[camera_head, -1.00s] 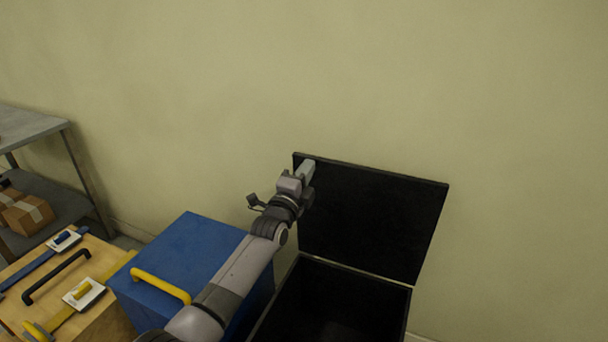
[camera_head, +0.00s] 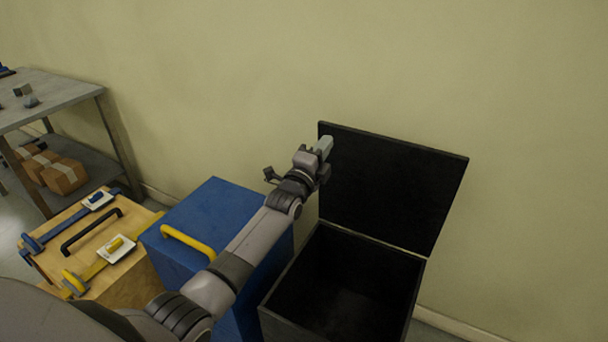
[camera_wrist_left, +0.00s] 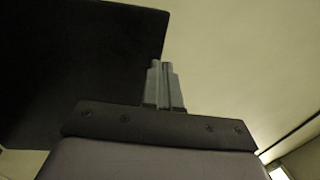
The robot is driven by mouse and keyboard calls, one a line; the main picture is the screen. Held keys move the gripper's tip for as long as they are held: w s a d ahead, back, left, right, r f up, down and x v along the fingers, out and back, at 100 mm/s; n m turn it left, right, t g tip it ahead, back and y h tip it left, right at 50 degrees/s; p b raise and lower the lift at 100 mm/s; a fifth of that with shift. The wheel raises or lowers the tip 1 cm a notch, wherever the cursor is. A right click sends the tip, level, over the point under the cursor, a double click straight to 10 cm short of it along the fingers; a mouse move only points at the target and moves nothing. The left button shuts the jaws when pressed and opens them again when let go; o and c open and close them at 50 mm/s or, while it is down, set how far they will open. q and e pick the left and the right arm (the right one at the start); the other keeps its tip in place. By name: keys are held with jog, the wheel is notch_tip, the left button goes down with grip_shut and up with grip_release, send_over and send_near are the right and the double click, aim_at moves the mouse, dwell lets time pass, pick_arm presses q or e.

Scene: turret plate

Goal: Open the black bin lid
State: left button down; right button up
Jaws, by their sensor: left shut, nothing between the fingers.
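The black bin (camera_head: 345,290) stands against the wall with its top open and its dark inside in view. Its black lid (camera_head: 395,190) stands raised, roughly upright, at the back of the bin. My left gripper (camera_head: 324,147) is shut and empty at the lid's upper left edge. I cannot tell whether it touches the lid. In the left wrist view the shut fingers (camera_wrist_left: 163,84) point up beside the lid's edge, with the dark lid (camera_wrist_left: 75,70) filling the left. My right gripper is not in view.
A blue box (camera_head: 195,225) with a yellow handle stands left of the bin. Left of it is a wooden box (camera_head: 135,285) with clamps and a black handle. A grey shelf table (camera_head: 60,100) stands farther left. Bare wall is behind.

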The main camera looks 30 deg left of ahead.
pick_arm(q)
jog(key=r+v, duration=0.2)
jog(key=v, duration=0.7)
jog(key=shift+s+f+p, duration=0.3)
jog(key=shift+s+f, duration=0.2)
jog(key=shift+s, duration=0.1)
jog(key=s+d+f+n+g, duration=0.3)
jog(key=s+f+n+g, duration=0.2)
jog(key=s+f+n, duration=0.3)
jog(key=s+d+f+n+g+h, duration=0.1)
jog(key=s+d+f+n+g, duration=0.2)
jog(key=s+f, duration=1.2)
jog(key=s+n+g, duration=0.2)
jog(key=s+n, duration=0.3)
jog(key=s, duration=0.1)
jog(key=shift+s, duration=0.25)
